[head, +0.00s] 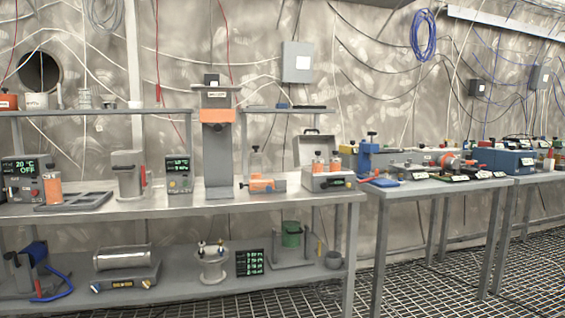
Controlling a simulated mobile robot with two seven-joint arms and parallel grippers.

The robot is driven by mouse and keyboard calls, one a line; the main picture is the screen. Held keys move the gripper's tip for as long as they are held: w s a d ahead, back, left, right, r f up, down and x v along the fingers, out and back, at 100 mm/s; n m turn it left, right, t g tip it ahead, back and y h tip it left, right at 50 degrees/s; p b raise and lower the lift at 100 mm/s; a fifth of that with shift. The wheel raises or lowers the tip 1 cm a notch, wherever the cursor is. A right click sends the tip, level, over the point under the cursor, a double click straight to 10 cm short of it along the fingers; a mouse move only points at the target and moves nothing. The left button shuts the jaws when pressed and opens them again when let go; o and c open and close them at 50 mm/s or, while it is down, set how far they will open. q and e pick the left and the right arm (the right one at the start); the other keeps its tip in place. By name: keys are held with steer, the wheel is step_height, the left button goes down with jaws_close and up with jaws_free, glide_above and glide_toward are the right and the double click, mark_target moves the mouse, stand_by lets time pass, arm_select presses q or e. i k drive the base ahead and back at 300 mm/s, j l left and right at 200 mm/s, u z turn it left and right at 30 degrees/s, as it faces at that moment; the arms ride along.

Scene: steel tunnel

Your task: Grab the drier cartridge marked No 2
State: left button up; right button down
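No label reading No 2 is legible, so I cannot tell which item is the marked cartridge. Several cartridge-like items with orange bands stand on the left steel bench (130,210). One orange-and-grey cartridge (53,189) stands upright at a dark grey rack (85,200) on the left. Another cartridge (263,185) lies on its side near the middle. A bottle-like one (256,162) stands upright behind it. Two small orange-banded ones (318,163) and (335,162) stand on a grey box unit (328,181). Neither of my grippers is in view.
A tall grey column with an orange band (217,140) rises from the bench. Green-lit displays (179,174) stand nearby. A lower shelf (190,281) holds several devices. A second bench (430,184) on the right is crowded along its back. The grated floor (450,260) is open at right.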

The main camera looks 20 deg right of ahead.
mark_target(317, 164)
steer(key=u, duration=0.85)
steer(key=z, duration=1.5)
